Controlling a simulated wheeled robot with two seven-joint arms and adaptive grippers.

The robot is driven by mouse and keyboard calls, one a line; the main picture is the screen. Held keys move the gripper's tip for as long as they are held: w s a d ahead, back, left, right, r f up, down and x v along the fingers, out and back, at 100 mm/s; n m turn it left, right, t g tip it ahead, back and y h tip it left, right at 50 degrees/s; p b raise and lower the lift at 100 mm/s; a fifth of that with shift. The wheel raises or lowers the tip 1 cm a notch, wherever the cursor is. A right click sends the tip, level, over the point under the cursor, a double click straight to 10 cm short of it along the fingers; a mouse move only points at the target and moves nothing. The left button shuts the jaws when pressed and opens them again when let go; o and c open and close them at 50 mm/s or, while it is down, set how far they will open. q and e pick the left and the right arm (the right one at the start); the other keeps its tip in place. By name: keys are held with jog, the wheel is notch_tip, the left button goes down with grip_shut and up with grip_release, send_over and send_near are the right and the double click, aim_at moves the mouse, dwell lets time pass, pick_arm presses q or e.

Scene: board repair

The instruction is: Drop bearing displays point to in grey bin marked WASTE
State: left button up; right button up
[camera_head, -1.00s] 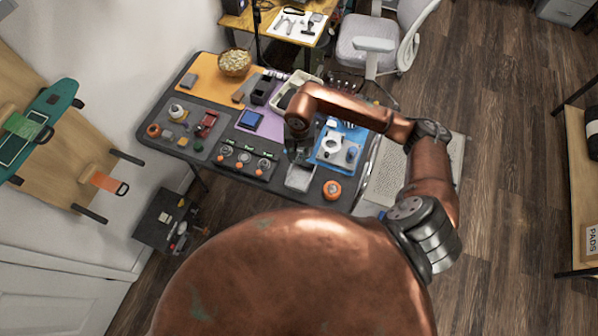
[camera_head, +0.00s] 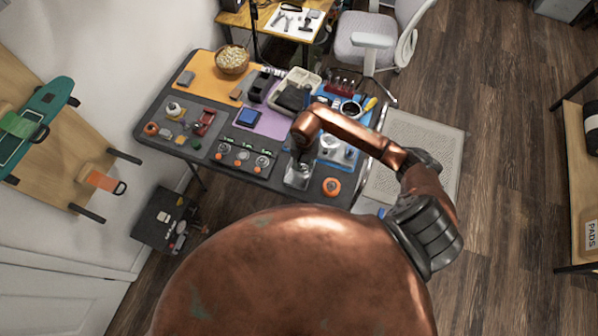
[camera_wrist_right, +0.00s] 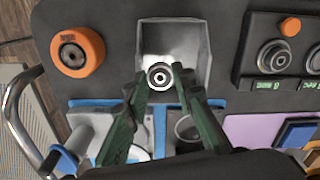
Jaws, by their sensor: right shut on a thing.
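My right gripper (camera_head: 299,160) is above the grey bin (camera_head: 297,182) near the table's front edge. In the right wrist view, its dark green fingers (camera_wrist_right: 159,82) are shut on a round metal bearing (camera_wrist_right: 159,75) with a dark ring and a bright centre. The bearing overlaps the open grey bin (camera_wrist_right: 190,35) in that view, held over its inside. No WASTE marking can be read. Displays with green text (camera_wrist_right: 268,85) stand by dial-like stations to the right in the wrist view; in the head view the stations (camera_head: 244,156) are left of the bin. My left gripper is not in view.
An orange wheel (camera_head: 331,187) lies just right of the bin. Blue-mat fixtures (camera_head: 330,145) stand behind it. A metal rail (camera_wrist_right: 20,105) runs at the table's side. A cream tray (camera_head: 300,78) and a popcorn bowl (camera_head: 232,60) are farther back.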

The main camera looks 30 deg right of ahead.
jog(key=o, duration=0.9)
jog(key=shift+o, duration=0.2)
jog(key=shift+r, duration=0.1)
notch_tip(320, 180, up, 12)
jog(key=shift+s, duration=0.1)
dwell(0.4)
